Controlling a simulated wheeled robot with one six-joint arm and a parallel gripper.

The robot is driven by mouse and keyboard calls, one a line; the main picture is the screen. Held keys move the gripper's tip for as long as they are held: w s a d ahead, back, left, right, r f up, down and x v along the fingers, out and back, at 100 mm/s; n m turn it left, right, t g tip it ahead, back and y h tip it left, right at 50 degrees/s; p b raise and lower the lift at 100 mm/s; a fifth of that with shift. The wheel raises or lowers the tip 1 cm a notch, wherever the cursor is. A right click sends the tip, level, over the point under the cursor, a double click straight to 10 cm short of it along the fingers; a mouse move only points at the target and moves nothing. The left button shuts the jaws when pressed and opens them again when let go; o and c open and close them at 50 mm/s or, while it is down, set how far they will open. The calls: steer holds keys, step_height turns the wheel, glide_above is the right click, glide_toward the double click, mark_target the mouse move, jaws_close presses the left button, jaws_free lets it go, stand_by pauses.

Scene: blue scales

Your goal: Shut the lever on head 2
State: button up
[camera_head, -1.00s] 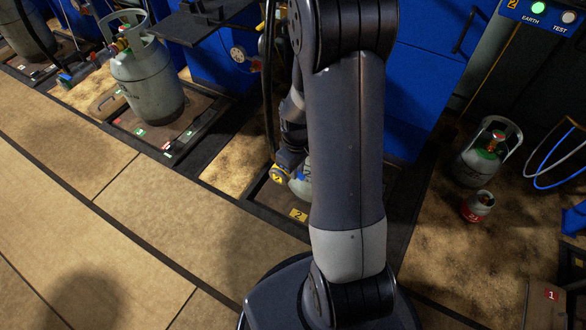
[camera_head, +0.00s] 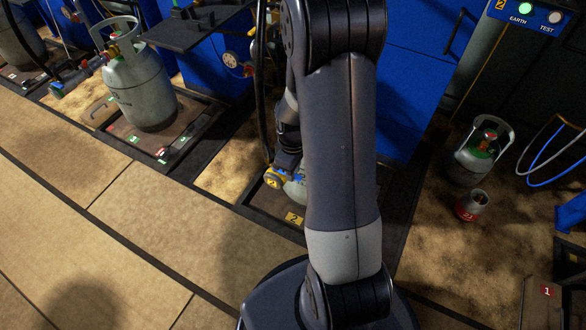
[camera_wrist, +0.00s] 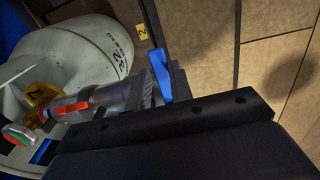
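Head 2 shows in the wrist view as a grey filling head (camera_wrist: 115,97) with a red part on it, lying across a brass-coloured valve on a pale gas cylinder (camera_wrist: 85,48). A blue lever (camera_wrist: 159,72) stands up at the outer end of the head. In the head view a small yellow round tag marked 2 (camera_head: 272,180) shows just left of my arm, which hides most of that cylinder and the lever. The dark body of my gripper fills the bottom of the wrist view, close to the head and lever. Its fingertips cannot be made out, nor whether it touches the lever.
Another grey cylinder (camera_head: 140,88) stands on a scale at the left. A smaller cylinder (camera_head: 479,153) and a small red-banded canister (camera_head: 471,205) stand at the right. Blue cabinets (camera_head: 415,85) close off the back. The tan floor (camera_head: 125,225) at front left is clear.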

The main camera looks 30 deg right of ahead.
steer(key=o, duration=0.3)
steer(key=shift+o, duration=0.2)
step_height(320, 180, up, 11)
steer(key=p, duration=0.3)
steer(key=shift+f, duration=0.2)
step_height(320, 180, down, 10)
steer(key=b, duration=0.3)
steer(key=shift+f, duration=0.4)
steer(key=shift+s+a, duration=0.1)
steer(key=shift+m, duration=0.3)
